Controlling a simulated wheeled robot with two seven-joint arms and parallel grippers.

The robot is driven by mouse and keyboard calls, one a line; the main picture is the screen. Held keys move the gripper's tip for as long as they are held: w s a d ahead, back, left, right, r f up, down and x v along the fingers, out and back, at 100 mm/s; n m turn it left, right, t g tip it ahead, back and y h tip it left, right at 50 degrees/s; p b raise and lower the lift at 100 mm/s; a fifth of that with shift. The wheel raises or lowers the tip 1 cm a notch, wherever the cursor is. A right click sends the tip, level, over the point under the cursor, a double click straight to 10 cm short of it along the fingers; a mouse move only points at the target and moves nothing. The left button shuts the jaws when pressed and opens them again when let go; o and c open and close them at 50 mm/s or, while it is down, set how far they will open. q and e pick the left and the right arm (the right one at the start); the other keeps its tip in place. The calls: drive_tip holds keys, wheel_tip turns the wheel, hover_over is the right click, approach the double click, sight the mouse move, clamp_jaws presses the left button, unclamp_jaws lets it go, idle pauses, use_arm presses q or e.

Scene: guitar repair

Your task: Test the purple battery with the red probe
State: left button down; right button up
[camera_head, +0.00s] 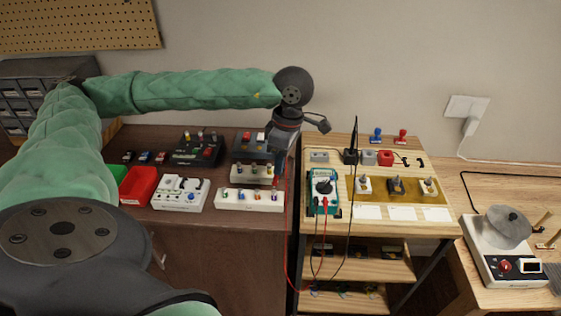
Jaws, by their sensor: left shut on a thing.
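My left gripper (279,167) is pointed down above the right end of the racks at the back of the brown bench. It is shut on what looks like the red probe, mostly hidden by the fingers; a red lead (287,225) runs from there to the green multimeter (324,190). A white front rack (232,204) holds several small coloured pieces, apparently batteries, just below the gripper. The black probe (354,138) stands upright in a dark holder. My right gripper is not in view.
Behind the front rack are another pale rack (240,181) and dark boxes with coloured pieces. A white device (180,193) and a red bin (138,186) stand to the left. The wooden cart (420,228) holds pedals and white cards. The front of the brown bench is clear.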

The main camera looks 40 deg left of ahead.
use_arm(q)
drive_tip(key=shift+f+b, duration=0.55)
idle(0.6)
drive_tip(key=shift+b, duration=0.4)
idle(2.0)
drive_tip(key=shift+r, duration=0.15)
idle(1.7)
drive_tip(key=shift+r+p, duration=0.7)
drive_tip(key=shift+r, duration=2.15)
